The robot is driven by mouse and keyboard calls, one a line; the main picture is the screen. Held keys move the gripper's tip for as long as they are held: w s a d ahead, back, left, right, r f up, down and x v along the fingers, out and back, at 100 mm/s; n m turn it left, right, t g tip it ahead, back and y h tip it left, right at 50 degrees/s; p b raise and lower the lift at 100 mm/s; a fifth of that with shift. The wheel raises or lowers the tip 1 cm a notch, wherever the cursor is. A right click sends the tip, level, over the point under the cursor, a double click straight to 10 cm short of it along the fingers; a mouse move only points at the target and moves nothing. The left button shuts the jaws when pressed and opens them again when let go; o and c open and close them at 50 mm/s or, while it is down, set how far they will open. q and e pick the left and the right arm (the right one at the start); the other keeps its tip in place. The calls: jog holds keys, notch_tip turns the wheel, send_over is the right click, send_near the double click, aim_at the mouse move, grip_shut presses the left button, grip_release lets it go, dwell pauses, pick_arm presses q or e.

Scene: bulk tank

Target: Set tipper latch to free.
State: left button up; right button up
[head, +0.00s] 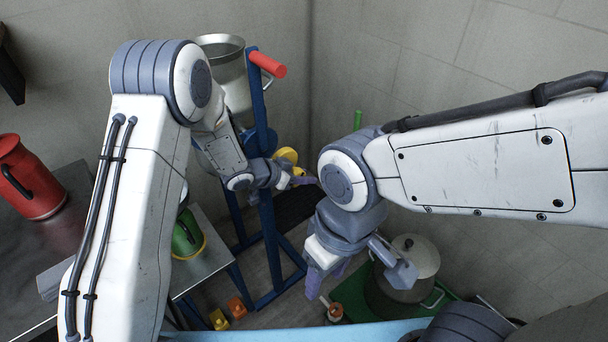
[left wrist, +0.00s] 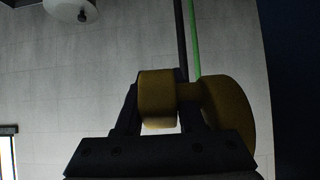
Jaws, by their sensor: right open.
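The tipper is a blue frame (head: 259,100) with a red grip at its top, standing behind my left gripper in the head view. A yellow latch knob (head: 286,155) shows on it, just above my left gripper (head: 292,182). In the left wrist view the yellow knob (left wrist: 232,115) has a wide disc at right and a small cylinder at left, joined by a short shaft. The left fingers (left wrist: 158,112) are at either side of the small cylinder; whether they press on it I cannot tell. My right gripper (head: 326,278) is open and empty, lower and farther right.
A metal can (head: 227,72) sits at the tipper. A lidded pot (head: 408,262) stands on a green base at lower right. A red jug (head: 28,180) and a green jug (head: 187,236) stand on surfaces at left. Small yellow and orange items lie on the floor.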

pick_arm(q)
jog(key=o, duration=0.4)
jog(key=shift+c, duration=0.2)
jog(key=shift+r, duration=0.1)
jog(key=v, duration=1)
jog(key=shift+s+a+p, duration=0.15)
jog(key=shift+p, duration=0.25)
